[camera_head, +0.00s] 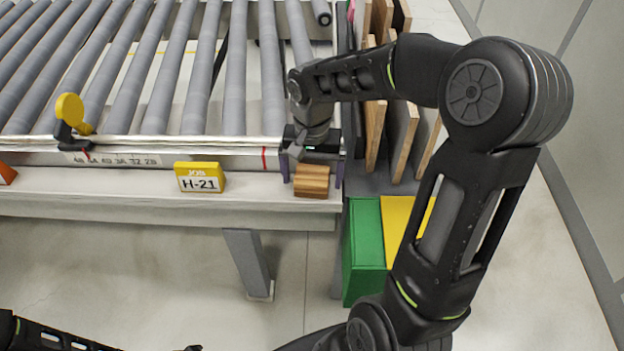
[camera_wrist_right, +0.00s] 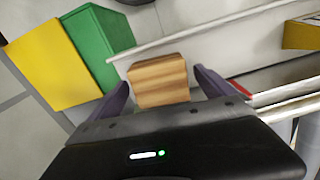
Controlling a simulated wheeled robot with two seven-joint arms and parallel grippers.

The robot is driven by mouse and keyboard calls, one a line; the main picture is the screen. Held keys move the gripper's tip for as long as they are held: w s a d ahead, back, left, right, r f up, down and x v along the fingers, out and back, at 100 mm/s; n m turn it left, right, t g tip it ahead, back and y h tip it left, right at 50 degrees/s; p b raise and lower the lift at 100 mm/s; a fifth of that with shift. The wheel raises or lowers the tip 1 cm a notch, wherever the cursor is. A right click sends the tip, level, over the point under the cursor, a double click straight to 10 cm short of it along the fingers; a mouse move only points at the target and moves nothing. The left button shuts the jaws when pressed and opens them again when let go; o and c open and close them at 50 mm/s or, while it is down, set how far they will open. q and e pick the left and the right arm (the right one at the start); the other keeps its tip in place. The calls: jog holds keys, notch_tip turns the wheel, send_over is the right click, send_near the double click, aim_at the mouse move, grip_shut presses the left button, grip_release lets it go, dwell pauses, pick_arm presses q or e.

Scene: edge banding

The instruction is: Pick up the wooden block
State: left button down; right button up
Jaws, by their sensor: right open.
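The wooden block (camera_head: 311,181) is a small striped brown block on the ledge at the front right corner of the roller conveyor. My right gripper (camera_head: 311,176) is open, with one purple finger on each side of the block. In the right wrist view the block (camera_wrist_right: 158,81) lies between the two finger tips (camera_wrist_right: 160,85). I cannot tell whether either finger touches it. My left arm (camera_head: 50,335) shows only in part at the bottom left, and its finger tips are not clearly seen.
A yellow job sign marked H-21 (camera_head: 200,177) stands on the ledge left of the block. A yellow round stop (camera_head: 69,108) is farther left. Green (camera_head: 365,250) and yellow (camera_head: 396,225) boxes stand below right. Boards (camera_head: 402,140) lean right of the conveyor.

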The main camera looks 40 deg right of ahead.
aim_at(312, 175)
dwell(0.3)
jog(key=c, duration=1.6)
notch_tip(312, 175, up, 10)
jog(key=shift+r+b, duration=0.1)
jog(key=shift+b, duration=0.3)
jog(key=shift+a, duration=0.1)
dwell(0.3)
